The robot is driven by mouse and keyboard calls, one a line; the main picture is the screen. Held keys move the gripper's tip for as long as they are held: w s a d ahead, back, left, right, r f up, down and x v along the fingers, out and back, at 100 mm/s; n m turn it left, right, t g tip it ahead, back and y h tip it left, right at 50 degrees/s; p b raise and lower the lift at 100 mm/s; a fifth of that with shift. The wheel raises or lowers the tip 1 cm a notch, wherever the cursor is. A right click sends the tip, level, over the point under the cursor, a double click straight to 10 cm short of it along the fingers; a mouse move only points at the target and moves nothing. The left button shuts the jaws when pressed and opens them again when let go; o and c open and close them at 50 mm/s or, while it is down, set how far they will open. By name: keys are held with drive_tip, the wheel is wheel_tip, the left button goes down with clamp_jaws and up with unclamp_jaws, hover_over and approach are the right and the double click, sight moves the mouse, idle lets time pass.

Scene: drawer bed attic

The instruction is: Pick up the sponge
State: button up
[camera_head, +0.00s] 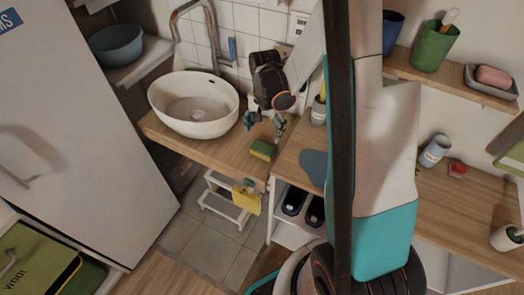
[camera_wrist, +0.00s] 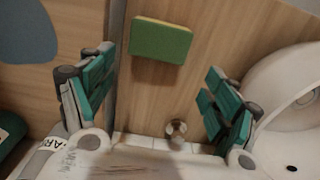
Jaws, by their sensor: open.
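A green and yellow sponge (camera_head: 262,150) lies on the wooden counter to the right of the white basin, near the counter's front edge. In the wrist view the sponge (camera_wrist: 160,41) lies flat, green side up, with a yellow edge. My gripper (camera_head: 264,124) is above the counter, just behind the sponge in the head view. In the wrist view my gripper (camera_wrist: 160,105) has its teal fingers wide apart with nothing between them. The sponge lies beyond the fingertips, within the span between them, and is not touched.
The white basin (camera_head: 194,104) stands close to the left of my gripper, with a curved tap (camera_head: 180,22) behind it. A small round metallic object (camera_wrist: 176,128) shows between the fingers. A blue-grey mat (camera_head: 314,167) lies on the right counter. A white step stool (camera_head: 226,201) stands below.

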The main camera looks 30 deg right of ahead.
sight(265, 145)
drive_tip(key=f+b, duration=0.1)
drive_tip(key=f, duration=0.1)
drive_tip(key=f+b, duration=0.1)
drive_tip(key=f, duration=0.2)
drive_tip(key=f+b, duration=0.1)
drive_tip(key=f, duration=0.2)
drive_tip(key=shift+s+f, duration=0.15)
drive_tip(key=shift+s, duration=0.1)
drive_tip(key=shift+c, duration=0.2)
drive_tip(key=c, duration=0.6)
